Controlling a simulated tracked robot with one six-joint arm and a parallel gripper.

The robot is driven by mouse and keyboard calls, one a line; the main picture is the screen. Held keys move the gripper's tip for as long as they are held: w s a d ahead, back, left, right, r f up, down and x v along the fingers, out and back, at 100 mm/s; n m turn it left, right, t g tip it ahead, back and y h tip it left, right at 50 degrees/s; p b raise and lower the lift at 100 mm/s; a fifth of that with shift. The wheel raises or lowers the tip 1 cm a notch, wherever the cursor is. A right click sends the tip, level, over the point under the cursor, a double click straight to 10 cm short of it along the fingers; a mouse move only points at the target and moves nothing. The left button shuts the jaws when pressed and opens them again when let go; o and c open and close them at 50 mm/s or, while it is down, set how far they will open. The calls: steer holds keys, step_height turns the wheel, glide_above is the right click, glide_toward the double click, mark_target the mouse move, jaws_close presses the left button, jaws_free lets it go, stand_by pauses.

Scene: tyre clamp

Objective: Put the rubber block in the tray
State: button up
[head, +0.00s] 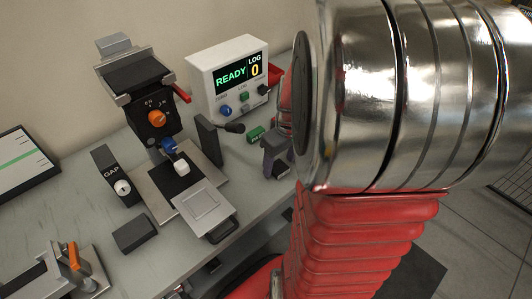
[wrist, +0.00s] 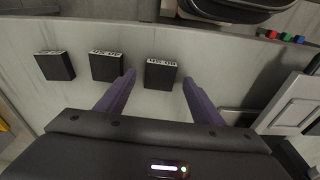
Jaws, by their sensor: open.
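Three dark blocks with pale labels on their upper edges lie in a row in the wrist view: a left block (wrist: 55,66), a middle block (wrist: 106,67) and a right block (wrist: 160,75). The labels are too small to read surely, and I cannot tell which is the rubber block. My gripper (wrist: 158,80) is open, its purple fingers on either side of the right block; I cannot tell if they touch it. In the head view my gripper (head: 276,158) is partly hidden by my arm. A silver plate with a dark handle (head: 203,207) may be the tray.
A grey block (head: 134,234) and a GAP unit (head: 116,178) stand left of the plate. Red, green and blue buttons (wrist: 286,37) show in the wrist view.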

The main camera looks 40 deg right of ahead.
mark_target(280, 168)
steer(key=shift+w+f, duration=0.1)
steer(key=shift+f, duration=0.55)
steer(key=shift+c, duration=0.5)
steer(key=c, duration=1.1)
steer(key=shift+r, duration=0.1)
step_height(280, 168, up, 10)
steer(key=shift+f, duration=0.1)
stand_by(0.4)
